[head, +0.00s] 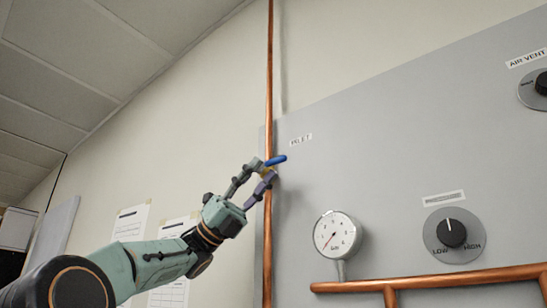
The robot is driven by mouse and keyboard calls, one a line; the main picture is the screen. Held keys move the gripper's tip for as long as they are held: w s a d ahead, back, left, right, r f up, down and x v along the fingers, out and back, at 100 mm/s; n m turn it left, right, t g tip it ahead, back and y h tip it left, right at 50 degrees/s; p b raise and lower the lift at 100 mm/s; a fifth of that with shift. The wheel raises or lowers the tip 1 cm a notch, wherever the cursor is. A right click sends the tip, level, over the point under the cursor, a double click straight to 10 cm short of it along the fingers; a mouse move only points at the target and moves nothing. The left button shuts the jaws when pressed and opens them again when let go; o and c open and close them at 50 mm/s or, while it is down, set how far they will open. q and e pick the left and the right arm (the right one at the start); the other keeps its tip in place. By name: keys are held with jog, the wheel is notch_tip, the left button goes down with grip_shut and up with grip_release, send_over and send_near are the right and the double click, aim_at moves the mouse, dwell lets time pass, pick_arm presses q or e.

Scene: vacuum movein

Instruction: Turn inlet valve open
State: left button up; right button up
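The inlet valve has a blue lever handle (276,160) on the vertical copper pipe (268,95), just left of a label reading INLET (300,141). The handle's visible end points right and slightly up, across the pipe. My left gripper (264,171) is at the valve, its two fingers apart and their tips on either side of a small brass-coloured part below the handle. The fingertips hide part of the valve. I cannot tell whether they touch or clamp it. My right gripper is not in view.
A grey panel (400,160) fills the right side, with a round gauge (338,235), a LOW–HIGH knob (452,234) and an AIR VENT knob (538,88). A horizontal copper pipe (430,280) runs along the lower right. Paper sheets (130,223) hang on the wall at left.

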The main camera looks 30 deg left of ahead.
aim_at(275, 161)
pick_arm(q)
jog(key=x, duration=0.1)
jog(key=p+x, duration=0.1)
jog(key=x, duration=0.1)
jog(key=w+x, duration=0.1)
jog(key=shift+d, duration=0.5)
jog(key=shift+s+r, duration=0.1)
jog(key=shift+s+a, duration=0.4)
jog(key=shift+c, duration=0.4)
jog(key=shift+w+d, duration=0.25)
jog(key=shift+w, duration=0.15)
jog(key=c, duration=0.4)
jog(key=shift+d, duration=0.1)
jog(key=shift+c, duration=1)
jog(key=shift+s, duration=0.1)
grip_shut()
